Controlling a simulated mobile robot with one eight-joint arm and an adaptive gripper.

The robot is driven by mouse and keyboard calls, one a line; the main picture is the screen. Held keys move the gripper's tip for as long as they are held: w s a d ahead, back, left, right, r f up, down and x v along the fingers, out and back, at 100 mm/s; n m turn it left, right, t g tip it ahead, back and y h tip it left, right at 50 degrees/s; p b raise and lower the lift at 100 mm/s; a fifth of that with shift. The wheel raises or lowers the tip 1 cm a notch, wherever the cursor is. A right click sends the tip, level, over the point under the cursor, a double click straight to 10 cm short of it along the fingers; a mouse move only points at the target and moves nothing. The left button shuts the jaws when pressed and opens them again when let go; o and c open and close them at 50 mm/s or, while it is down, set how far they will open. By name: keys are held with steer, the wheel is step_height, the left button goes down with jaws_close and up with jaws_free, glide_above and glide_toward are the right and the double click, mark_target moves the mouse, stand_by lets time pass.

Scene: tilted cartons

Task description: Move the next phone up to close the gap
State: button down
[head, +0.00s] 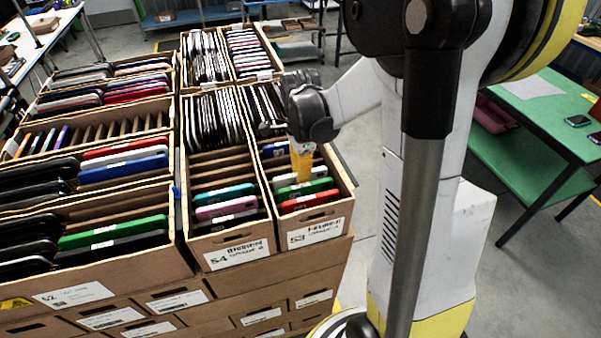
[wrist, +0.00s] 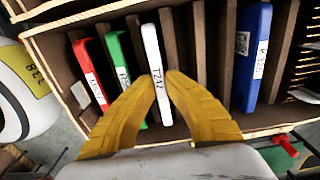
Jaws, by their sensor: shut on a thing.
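My gripper (wrist: 157,80) has its yellow fingers closed on the white phone (wrist: 152,50), one on each broad side. This phone has a label on its edge and stands upright among the slats of the carton marked 53 (head: 323,231); I cannot tell if it is lifted. In the head view the gripper (head: 300,172) reaches down into that carton from above. The green phone (wrist: 119,62) and then the red phone (wrist: 90,75) stand to the left of the white one. The blue phone (wrist: 254,55) stands to its right, with empty slots between.
The carton marked 54 (head: 237,252) stands alongside, with blue, pink and dark phones at its front. More phone-filled cartons spread to the left. Dark phones crowd the slots beyond the blue phone. A green table (head: 530,110) stands at the right.

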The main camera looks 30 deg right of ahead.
steer(key=c, duration=1.5)
jaws_free()
step_height(320, 180, up, 12)
step_height(320, 180, up, 7)
steer(key=p, duration=0.5)
